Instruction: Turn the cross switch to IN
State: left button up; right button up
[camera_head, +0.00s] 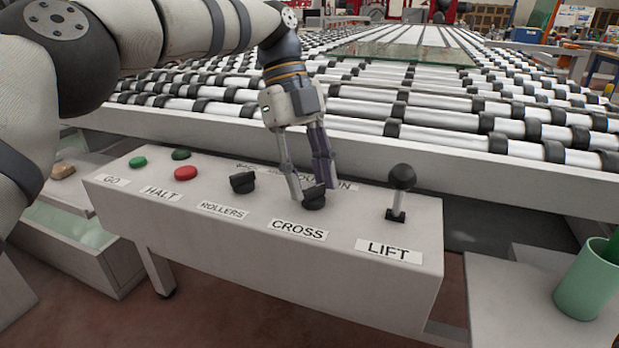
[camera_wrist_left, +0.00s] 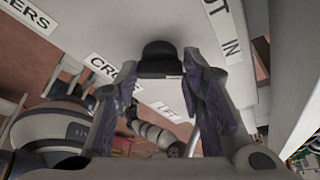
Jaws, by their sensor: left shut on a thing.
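The black cross switch (camera_head: 314,197) is a knob on the white control panel (camera_head: 350,280), above the CROSS label (camera_head: 298,230). My left gripper (camera_head: 311,190) reaches down from above with its fingers around the knob, shut on it. In the left wrist view the knob (camera_wrist_left: 161,60) sits between the two purple-padded fingertips of the left gripper (camera_wrist_left: 165,75). The IN mark (camera_wrist_left: 231,47) shows to the right of the knob there. In the head view the fingers partly cover the lettering behind the knob. My right gripper is not in view.
The black rollers knob (camera_head: 243,182) is to the left, with a red button (camera_head: 188,173) and green buttons farther left. The lift lever (camera_head: 401,182) stands upright to the right. The roller conveyor (camera_head: 440,110) lies behind, and a green cup (camera_head: 588,282) stands at the right.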

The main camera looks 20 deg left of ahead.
pick_arm(q)
jog(key=shift+f+m, duration=0.1)
jog(key=shift+m, duration=0.2)
dwell(0.4)
jog(key=o, duration=1.1)
jog(key=shift+o, duration=0.2)
